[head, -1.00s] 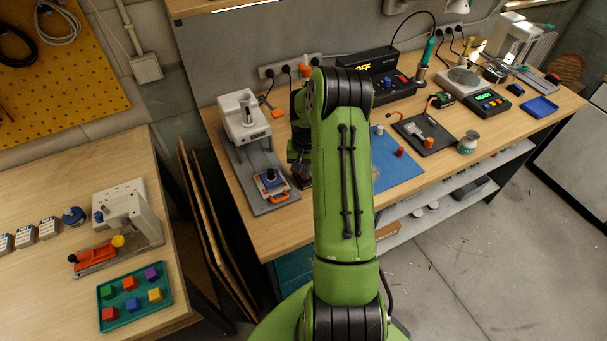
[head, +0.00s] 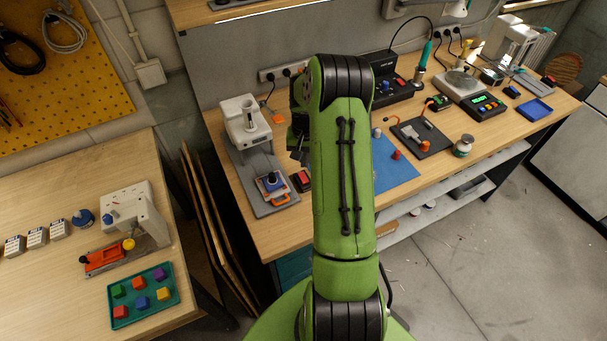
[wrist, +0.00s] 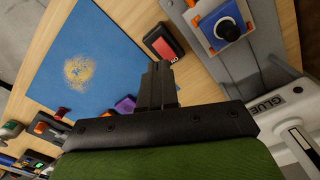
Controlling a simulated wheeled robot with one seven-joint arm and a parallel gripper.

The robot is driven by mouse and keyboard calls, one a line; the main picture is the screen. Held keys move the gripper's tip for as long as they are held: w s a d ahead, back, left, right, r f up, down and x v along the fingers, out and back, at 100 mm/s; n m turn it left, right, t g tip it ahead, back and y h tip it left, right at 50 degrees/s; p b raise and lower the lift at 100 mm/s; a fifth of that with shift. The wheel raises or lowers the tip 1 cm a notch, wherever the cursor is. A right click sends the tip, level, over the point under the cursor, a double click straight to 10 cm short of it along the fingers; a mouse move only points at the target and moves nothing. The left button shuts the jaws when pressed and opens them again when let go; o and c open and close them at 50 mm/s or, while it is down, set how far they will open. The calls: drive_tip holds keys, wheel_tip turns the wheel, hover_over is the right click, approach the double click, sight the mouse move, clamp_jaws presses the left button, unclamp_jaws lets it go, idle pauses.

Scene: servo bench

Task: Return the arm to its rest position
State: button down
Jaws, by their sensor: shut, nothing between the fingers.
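My green arm reaches up and over the bench in the head view, bent at the elbow. My gripper (wrist: 157,85) shows in the wrist view with its dark fingers together and nothing between them. It is above the bench, near the blue mat (wrist: 85,65) and a small red-and-black box (wrist: 164,43). In the head view, my arm hides most of the gripper; only dark parts show left of the elbow.
A black station (head: 392,88), a scale (head: 462,80) and a blue tray (head: 534,109) stand further right. A side table (head: 50,285) holds a green tray (head: 120,322).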

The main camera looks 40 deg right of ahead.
drive_tip(key=shift+f, duration=0.15)
drive_tip(key=s+a+r+n+t+h+b, duration=0.1)
drive_tip(key=s+a+r+n, duration=0.1)
drive_tip(key=a+r, duration=0.65)
drive_tip(key=s+a+r+n+t+b, duration=0.1)
drive_tip(key=s+a+r+n, duration=0.15)
drive_tip(key=a+r, duration=0.6)
drive_tip(key=s+a+r+n+t+b, duration=0.1)
drive_tip(key=s+a+r+n, duration=0.1)
drive_tip(key=s+a, duration=0.2)
drive_tip(key=s+a+r+n+t+y, duration=0.1)
drive_tip(key=s+a, duration=0.4)
drive_tip(key=s, duration=0.6)
drive_tip(key=shift+s+r+n+t+b, duration=0.3)
drive_tip(key=shift+r+n+t+b, duration=0.1)
drive_tip(key=shift+n+t, duration=0.45)
